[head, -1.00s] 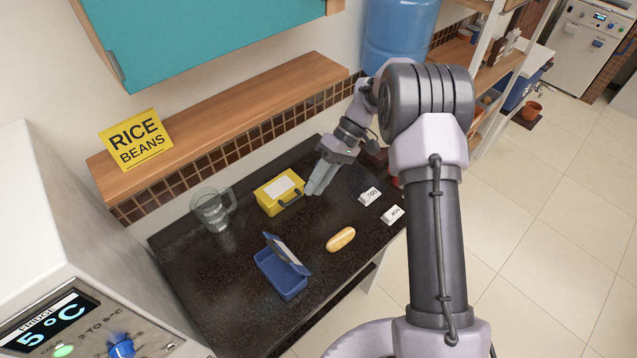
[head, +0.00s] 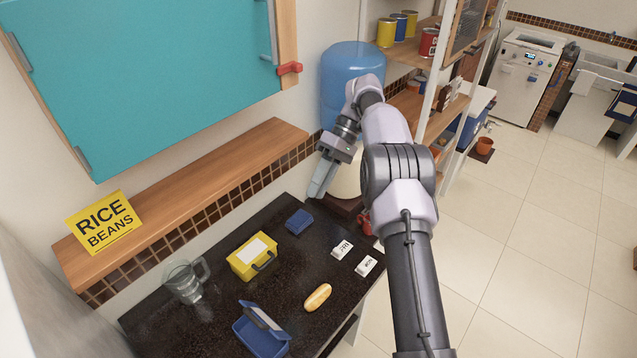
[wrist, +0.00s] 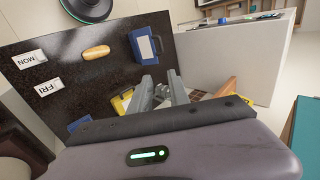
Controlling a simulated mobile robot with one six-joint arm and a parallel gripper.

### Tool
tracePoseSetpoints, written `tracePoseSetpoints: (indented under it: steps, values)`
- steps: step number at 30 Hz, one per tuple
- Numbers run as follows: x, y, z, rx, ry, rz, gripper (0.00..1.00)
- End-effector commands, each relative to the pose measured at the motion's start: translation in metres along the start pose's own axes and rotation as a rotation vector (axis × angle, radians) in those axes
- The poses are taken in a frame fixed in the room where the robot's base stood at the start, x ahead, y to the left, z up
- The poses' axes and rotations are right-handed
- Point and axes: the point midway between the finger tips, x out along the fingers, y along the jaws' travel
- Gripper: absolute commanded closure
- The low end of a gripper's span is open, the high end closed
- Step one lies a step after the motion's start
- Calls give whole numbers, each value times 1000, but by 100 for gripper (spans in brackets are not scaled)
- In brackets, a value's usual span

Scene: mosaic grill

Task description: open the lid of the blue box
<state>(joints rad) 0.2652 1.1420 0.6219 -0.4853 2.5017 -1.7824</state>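The blue box (head: 258,340) stands on the dark counter at its near side in the head view. Its lid (head: 264,318) is raised and tilted, so the box is open. The box also shows in the wrist view (wrist: 146,46), near the far edge of the counter. My gripper (head: 319,186) is raised above the back right of the counter, well apart from the box. Its fingers (wrist: 161,78) are apart in the wrist view, with nothing seen held between them.
A yellow box (head: 252,256), a small blue block-like thing (head: 299,221), a glass jug (head: 186,282), a bread roll (head: 318,297) and two white labelled blocks (head: 342,249) are on the counter. A wooden shelf (head: 190,190) and teal cabinet (head: 150,70) are above.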

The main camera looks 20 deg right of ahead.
Motion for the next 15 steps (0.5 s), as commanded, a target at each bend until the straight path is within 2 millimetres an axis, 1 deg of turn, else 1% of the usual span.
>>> tracePoseSetpoints:
  steps: [3,4,6,7,9,10,11,13,14,15]
  values:
    - [1,0,0,0,0,0,78]
    - [1,0,0,0,0,0,82]
    - [1,0,0,0,0,0,95]
    - [1,0,0,0,0,0,100]
    - [2,0,0,-4,-3,1,100]
    - [7,-1,-2,-19,-12,8,100]
    - [16,-2,-5,-51,-32,22,100]
    - [60,-13,-16,-211,-120,89,100]
    - [86,-20,-21,-311,-171,130,100]
    - [125,-31,-26,-469,-241,190,100]
